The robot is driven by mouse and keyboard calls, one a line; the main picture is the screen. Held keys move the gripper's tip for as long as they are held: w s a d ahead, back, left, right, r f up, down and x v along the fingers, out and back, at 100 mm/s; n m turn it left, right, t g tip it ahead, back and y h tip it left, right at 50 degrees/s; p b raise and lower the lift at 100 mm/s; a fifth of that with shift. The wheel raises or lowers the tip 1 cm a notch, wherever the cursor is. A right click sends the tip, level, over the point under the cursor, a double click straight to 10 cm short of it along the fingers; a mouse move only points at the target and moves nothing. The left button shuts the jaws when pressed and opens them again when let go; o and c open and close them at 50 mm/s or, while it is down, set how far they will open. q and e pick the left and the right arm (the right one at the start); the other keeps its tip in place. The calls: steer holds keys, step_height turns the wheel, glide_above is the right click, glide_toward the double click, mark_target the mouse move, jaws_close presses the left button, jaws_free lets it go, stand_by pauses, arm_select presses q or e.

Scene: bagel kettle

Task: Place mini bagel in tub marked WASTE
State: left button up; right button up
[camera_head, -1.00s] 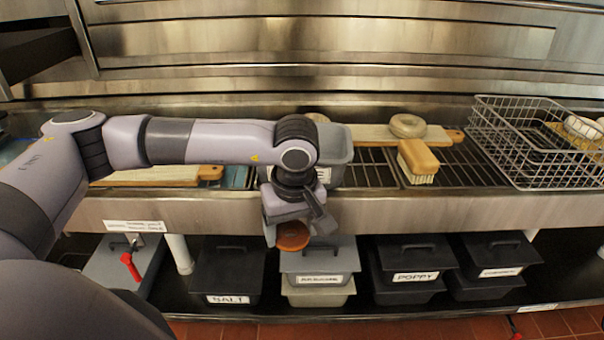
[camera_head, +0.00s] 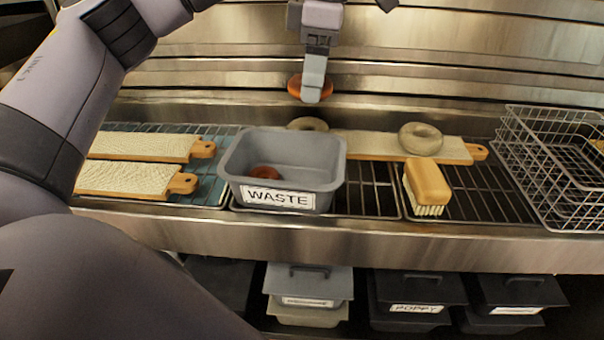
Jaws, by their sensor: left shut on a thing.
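The grey tub marked WASTE (camera_head: 325,187) stands on the rack in the middle of the counter, open at the top. One small reddish-brown bagel (camera_head: 265,172) lies inside it. My left gripper (camera_head: 312,92) points down above and behind the tub, shut on a brown mini bagel (camera_head: 294,87). That bagel is held clear of the tub, against the steel back wall in the picture; part of it is hidden by the finger. My right gripper is not in view.
A board (camera_head: 455,152) behind the tub bears a pale bagel (camera_head: 420,138); another pale bagel (camera_head: 307,124) shows behind the tub's rim. A brush (camera_head: 428,184) and a wire basket (camera_head: 560,205) stand right. Two cloth-covered boards (camera_head: 135,178) lie left. Lidded tubs (camera_head: 308,284) sit below.

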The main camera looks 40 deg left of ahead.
arm_select(q)
step_height(320, 180, down, 15)
steer(key=shift+s+f, duration=0.1)
steer(key=shift+f, duration=2.35)
steer(key=shift+f, duration=0.15)
steer(key=o, duration=1)
steer(key=shift+o, duration=0.2)
